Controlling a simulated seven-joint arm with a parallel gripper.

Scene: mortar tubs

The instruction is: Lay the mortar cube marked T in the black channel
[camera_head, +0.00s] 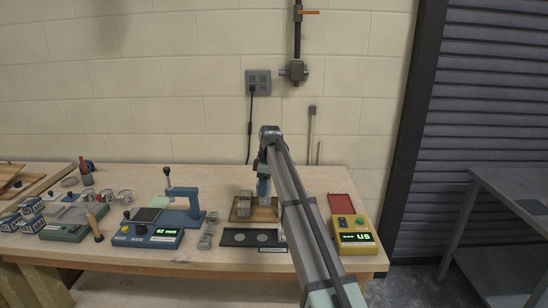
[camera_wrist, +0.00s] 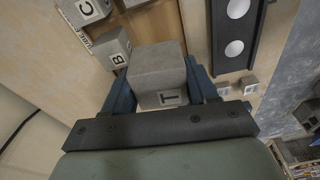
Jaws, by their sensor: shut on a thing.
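The grey mortar cube marked T (camera_wrist: 160,72) is between the blue fingers of my gripper (camera_wrist: 162,82) in the wrist view, its letter facing the camera. My gripper (camera_head: 263,187) is over the wooden tray (camera_head: 268,214) in the head view; the held cube is hard to make out there. Cubes marked B (camera_wrist: 113,48) and C (camera_wrist: 84,10) are to the left of the held cube in the wrist view. A black channel-like strip (camera_head: 228,238) with two pale discs lies in front of the tray; it also shows at upper right in the wrist view (camera_wrist: 220,62).
Small grey blocks (camera_head: 206,236) stand left of the black strip. A blue device with a display (camera_head: 150,236) is further left, and a yellow device (camera_head: 354,238) is at the right. My arm covers the bench between strip and yellow device.

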